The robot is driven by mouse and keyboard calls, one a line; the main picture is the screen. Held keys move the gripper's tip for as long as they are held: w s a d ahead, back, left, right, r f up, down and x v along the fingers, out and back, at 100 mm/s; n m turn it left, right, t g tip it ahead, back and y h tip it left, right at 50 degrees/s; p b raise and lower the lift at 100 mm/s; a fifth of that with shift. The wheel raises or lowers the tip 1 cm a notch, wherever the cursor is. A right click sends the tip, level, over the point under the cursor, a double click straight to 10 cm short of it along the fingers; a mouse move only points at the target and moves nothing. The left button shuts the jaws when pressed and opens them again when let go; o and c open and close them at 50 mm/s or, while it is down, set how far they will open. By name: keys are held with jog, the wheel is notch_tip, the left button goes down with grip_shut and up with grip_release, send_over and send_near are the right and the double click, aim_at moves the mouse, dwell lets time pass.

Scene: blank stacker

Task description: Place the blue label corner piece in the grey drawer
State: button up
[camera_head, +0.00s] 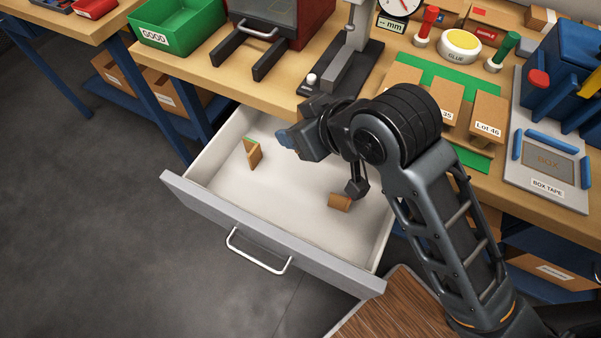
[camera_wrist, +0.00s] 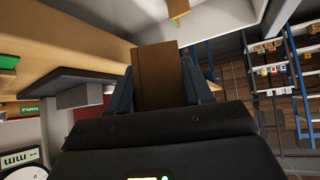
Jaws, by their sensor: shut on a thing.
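My gripper (camera_head: 284,139) hangs over the open grey drawer (camera_head: 225,208), its blue fingertips pointing left. In the wrist view, the blue fingers are shut on a brown corner piece (camera_wrist: 157,77). No blue label shows on it, and the head view does not show the held piece clearly. A brown piece with a green top edge (camera_head: 253,152) stands upright on the drawer's left part; it also shows at the top of the wrist view (camera_wrist: 178,8). Another brown piece (camera_head: 340,202) sits on the drawer floor near the right, below my arm; its label is not visible.
The bench (camera_head: 190,75) lies above the drawer, with a green GOOD bin (camera_head: 172,28), a gauge stand (camera_head: 340,75) and cartons on a green mat (camera_head: 468,160). The drawer's pull handle (camera_head: 258,252) faces front. The drawer's front middle floor is clear.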

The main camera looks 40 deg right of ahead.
notch_tip(320, 180, down, 16)
jog(key=shift+f+b, duration=0.2)
jog(key=shift+b, duration=0.4)
jog(key=shift+f, duration=0.1)
jog(key=o, duration=1.1)
jog(key=v, duration=1.2)
